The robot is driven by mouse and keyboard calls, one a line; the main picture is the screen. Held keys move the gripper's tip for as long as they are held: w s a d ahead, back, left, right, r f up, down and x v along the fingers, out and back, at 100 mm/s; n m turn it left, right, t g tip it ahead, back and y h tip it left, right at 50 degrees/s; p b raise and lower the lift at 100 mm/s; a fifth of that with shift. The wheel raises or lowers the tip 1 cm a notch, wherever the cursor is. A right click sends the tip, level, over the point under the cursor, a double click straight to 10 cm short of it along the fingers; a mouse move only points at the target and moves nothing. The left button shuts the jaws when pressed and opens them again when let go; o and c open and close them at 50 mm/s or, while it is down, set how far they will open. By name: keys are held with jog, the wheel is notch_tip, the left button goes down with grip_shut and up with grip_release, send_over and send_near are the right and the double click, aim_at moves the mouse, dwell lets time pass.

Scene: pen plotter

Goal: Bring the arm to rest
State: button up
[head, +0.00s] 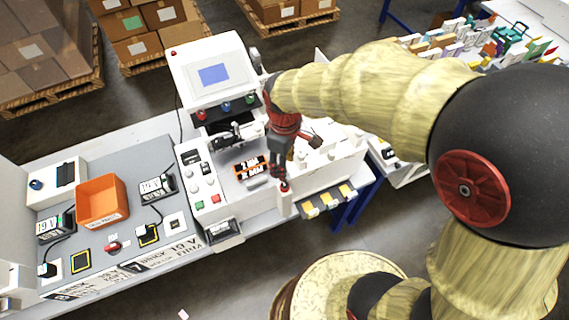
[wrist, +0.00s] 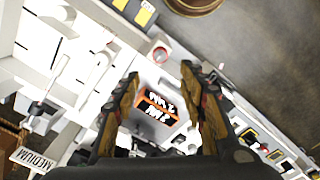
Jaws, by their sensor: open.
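My gripper (head: 280,165) hangs in front of the white plotter machine (head: 208,70), above its work surface, at the end of my arm. In the wrist view my gripper (wrist: 160,85) shows two fingers spread wide with nothing held between them. Beyond the fingers lies an orange and black labelled piece (wrist: 157,108) on the white machine bed. This labelled piece also shows in the head view (head: 250,168), just left of the gripper. The gap between the fingers and the bed is hard to judge.
An orange bin (head: 101,201) stands on the grey bench at left among power bricks. Green and red buttons (head: 200,204) sit on the machine's front panel. A tray with yellow-marked slots (head: 330,203) juts out at right. Boxes on pallets stand behind; floor is free in front.

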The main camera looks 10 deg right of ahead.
dwell(0.4)
jog(key=s+d+r+m+t+b, duration=0.2)
jog(key=s+d+r+m+b, duration=0.1)
jog(key=s+d+m+b, duration=0.2)
jog(key=s+d+r+m+t+b, duration=0.3)
jog(key=s+d+m+b, duration=0.3)
jog(key=s+d, duration=0.1)
jog(key=shift+d+r+t+b, duration=0.15)
jog(key=shift+r+t+b, duration=0.15)
jog(key=shift+b, duration=0.05)
